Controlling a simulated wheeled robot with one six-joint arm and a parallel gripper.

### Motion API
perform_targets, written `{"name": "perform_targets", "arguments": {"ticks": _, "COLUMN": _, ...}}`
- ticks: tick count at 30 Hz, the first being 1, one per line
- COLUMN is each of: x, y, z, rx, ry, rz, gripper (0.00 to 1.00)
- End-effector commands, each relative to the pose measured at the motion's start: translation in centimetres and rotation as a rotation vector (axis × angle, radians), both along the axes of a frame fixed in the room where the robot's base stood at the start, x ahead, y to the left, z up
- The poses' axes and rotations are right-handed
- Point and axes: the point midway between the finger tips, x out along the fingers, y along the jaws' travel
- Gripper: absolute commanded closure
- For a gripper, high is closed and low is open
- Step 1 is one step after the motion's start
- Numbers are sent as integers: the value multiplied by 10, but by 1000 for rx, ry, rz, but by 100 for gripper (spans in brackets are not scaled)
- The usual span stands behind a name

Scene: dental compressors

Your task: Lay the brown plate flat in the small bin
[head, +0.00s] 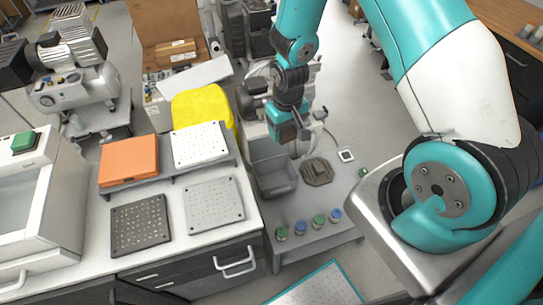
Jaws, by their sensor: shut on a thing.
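The brown plate (317,172) is a dark, flat piece with cut corners, at the right of the small bin in the head view. It looks roughly level; whether it touches the surface below is hard to tell. The small bin (278,190) is a grey open box on the low grey table, and its inside looks empty. My gripper (300,150) points down over the right rear of the bin, shut at the plate's upper-left edge. The fingertips are small and dark, so the exact contact is unclear.
Several small blue- and green-topped jars (300,227) stand along the low table's (300,247) front. A white square marker (346,155) lies right of the plate.

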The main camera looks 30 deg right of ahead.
Motion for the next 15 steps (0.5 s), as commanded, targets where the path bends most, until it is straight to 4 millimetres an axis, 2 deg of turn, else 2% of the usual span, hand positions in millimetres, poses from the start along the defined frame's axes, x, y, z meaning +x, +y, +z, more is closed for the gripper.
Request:
{"name": "perform_targets", "arguments": {"ticks": 1, "x": 4, "y": -2, "z": -25, "rx": 0, "ry": 0, "rz": -8, "gripper": 62}}
{"name": "perform_targets", "arguments": {"ticks": 15, "x": 57, "y": -23, "z": -198, "rx": 0, "ry": -3, "rz": -111, "gripper": 62}}
